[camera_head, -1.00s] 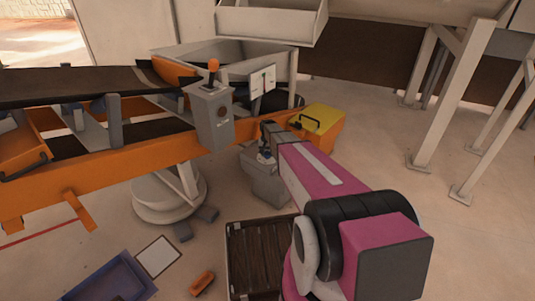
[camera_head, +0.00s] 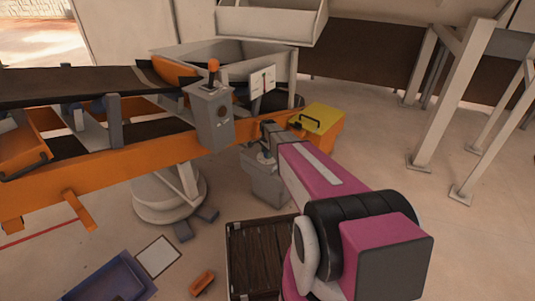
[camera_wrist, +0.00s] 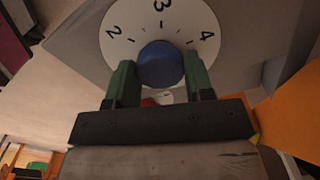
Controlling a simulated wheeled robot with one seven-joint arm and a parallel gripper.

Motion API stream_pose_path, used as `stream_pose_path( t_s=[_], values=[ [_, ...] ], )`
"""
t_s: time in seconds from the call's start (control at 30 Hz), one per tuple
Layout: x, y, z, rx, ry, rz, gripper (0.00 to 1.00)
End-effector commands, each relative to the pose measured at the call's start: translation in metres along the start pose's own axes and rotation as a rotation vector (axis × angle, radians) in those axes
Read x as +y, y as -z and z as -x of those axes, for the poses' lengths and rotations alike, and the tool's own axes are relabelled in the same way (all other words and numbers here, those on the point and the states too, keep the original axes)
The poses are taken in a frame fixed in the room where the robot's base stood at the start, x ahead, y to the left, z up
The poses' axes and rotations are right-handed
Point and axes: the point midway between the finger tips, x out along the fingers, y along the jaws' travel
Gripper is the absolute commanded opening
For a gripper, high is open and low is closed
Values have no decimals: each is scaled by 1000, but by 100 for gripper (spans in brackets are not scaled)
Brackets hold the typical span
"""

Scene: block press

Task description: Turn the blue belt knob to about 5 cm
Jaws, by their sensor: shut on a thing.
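The blue belt knob (camera_wrist: 161,65) sits at the middle of a white dial (camera_wrist: 130,22) in the wrist view. The numbers 2, 3 and 4 show on the dial, with 3 at the top; the rest is cut off or hidden. My gripper (camera_wrist: 160,75) is shut on the knob, with one green finger on each side. In the head view my gripper (camera_head: 265,157) is at the grey box (camera_head: 267,185) beside the orange conveyor frame. The knob is too small and covered there to read. I cannot tell the exact setting.
A grey post with an orange-topped lever (camera_head: 213,110) and a yellow box (camera_head: 322,118) stand close to my arm. A dark slatted crate (camera_head: 232,270), a blue bin (camera_head: 110,278) and a small orange block (camera_head: 202,283) are on the floor.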

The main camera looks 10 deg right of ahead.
Motion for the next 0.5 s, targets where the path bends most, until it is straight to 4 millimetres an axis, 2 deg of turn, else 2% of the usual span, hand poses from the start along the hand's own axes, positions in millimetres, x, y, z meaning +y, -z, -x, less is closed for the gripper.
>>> stream_pose_path(
  t_s=[0.2,0.5],
  values=[
    [0,0,0,1,1,-99,24],
    [0,0,1,1,1,-152,24]
  ],
)
